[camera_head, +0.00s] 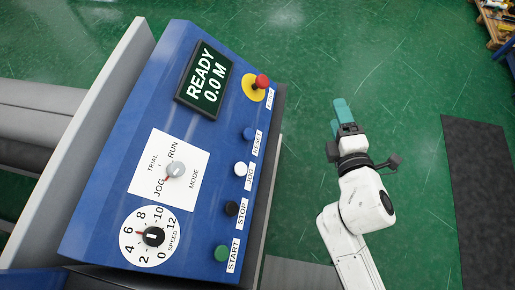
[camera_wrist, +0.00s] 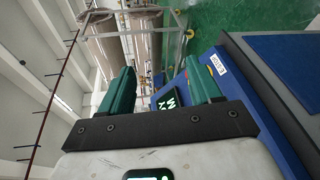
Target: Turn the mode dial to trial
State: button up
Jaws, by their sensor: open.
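The mode dial (camera_head: 175,170) is a grey knob on a white plate (camera_head: 191,187) on the blue control panel (camera_head: 205,140). The plate carries the words TRIAL, RUN, JOG and MODE. The knob's red mark points down-left, at JOG. My gripper (camera_head: 338,113), with teal fingers, is open and empty. It is to the right of the panel, over the green floor, well apart from the dial. In the wrist view my gripper (camera_wrist: 159,66) has its fingers spread, with part of the panel's display (camera_wrist: 169,103) between and behind them. The dial cannot be made out there.
The panel also bears a READY 0.0 M display (camera_head: 204,80), a red emergency button (camera_head: 262,82), several push buttons (camera_head: 240,169) and a speed dial (camera_head: 153,237). A dark mat (camera_head: 475,190) lies at the right. Large wrapped rolls (camera_wrist: 143,45) stand beyond in the wrist view.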

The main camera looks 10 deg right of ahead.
jog(key=a+n+t+y+b, duration=0.1)
jog(key=a+n+t+y, duration=0.1)
jog(key=a+n+y, duration=0.35)
jog(key=n+g+y+b, duration=0.3)
jog(key=n+g+y, duration=0.8)
jog(key=n, duration=1.2)
send_near(182, 171)
jog(key=shift+t+y, duration=0.35)
jog(key=shift+t, duration=0.35)
jog(key=x, duration=0.3)
jog(key=p+x, duration=0.1)
jog(key=x, duration=0.2)
jog(key=f+x, duration=0.1)
jog(key=x, duration=0.2)
jog(key=shift+a, duration=0.4)
jog(key=c, duration=1)
jog(key=shift+m, duration=0.25)
jog(key=shift+c, duration=0.2)
